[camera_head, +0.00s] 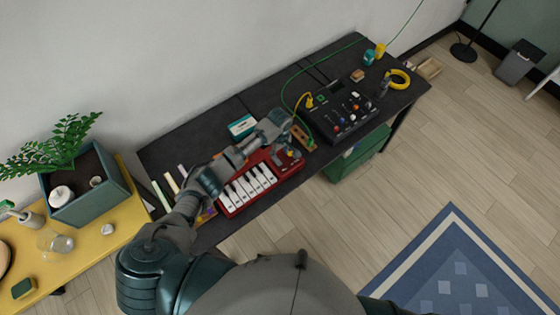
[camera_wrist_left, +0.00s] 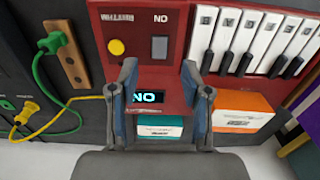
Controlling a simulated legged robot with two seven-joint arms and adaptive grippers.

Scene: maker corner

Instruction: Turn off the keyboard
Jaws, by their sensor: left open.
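The red keyboard (camera_head: 232,207) lies on the dark bench with its white keys toward the lower left. In the left wrist view the keyboard's red panel (camera_wrist_left: 180,20) appears upside down, with a round yellow knob (camera_wrist_left: 116,47), a grey rectangular switch (camera_wrist_left: 159,48) and a small lit display (camera_wrist_left: 148,97) that seems to read ON when turned round. My left gripper (camera_head: 286,150) is over the panel end of the keyboard. It is open and empty, its fingertips (camera_wrist_left: 160,70) on either side below the switch in the picture. Contact cannot be told. My right gripper is not in view.
A black mixer-like box (camera_head: 345,128) with knobs and a wooden strip with a green plug (camera_wrist_left: 65,55) stand beside the keyboard. A teal-and-white box (camera_head: 241,127) and an orange box (camera_wrist_left: 243,113) are close behind it. Green and yellow cables cross the bench.

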